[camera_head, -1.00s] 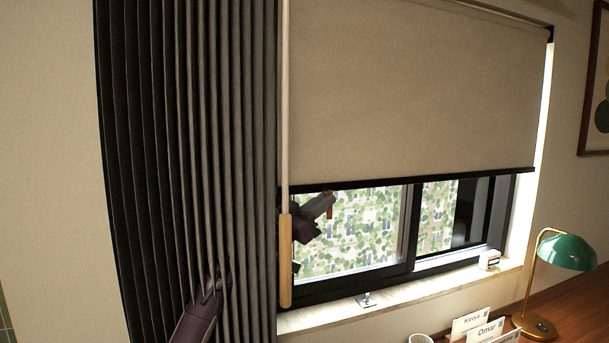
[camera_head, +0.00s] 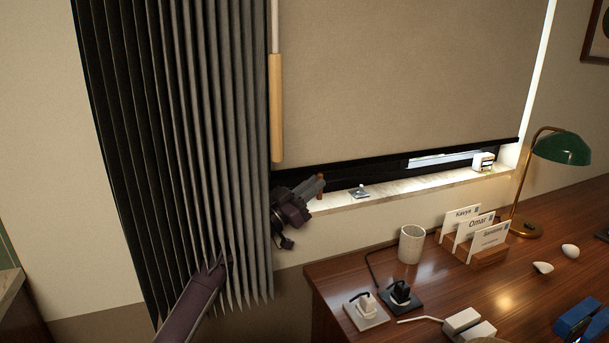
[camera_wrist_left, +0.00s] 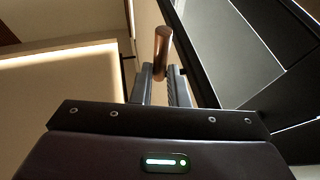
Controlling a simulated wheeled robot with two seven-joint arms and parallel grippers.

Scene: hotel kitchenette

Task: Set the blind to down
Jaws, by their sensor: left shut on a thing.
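The beige roller blind (camera_head: 400,70) hangs over the window, its dark bottom edge near the sill. A thin strip of glass shows below it at the right. My left gripper (camera_head: 318,186) is low at the blind's left end, in front of the sill. It is shut on a small brown pull (camera_head: 320,178). In the left wrist view the brown, rod-like pull (camera_wrist_left: 162,48) stands between the fingers (camera_wrist_left: 162,78). How the pull joins the blind is not clear. My right gripper is not in view.
A dark pleated curtain (camera_head: 180,120) hangs left, partly covering my left arm. A wooden wand handle (camera_head: 276,108) hangs beside it. The marble sill (camera_head: 420,186) holds a small white box (camera_head: 483,161). The desk (camera_head: 420,290) below carries a cup (camera_head: 411,244), name cards and a green lamp (camera_head: 562,147).

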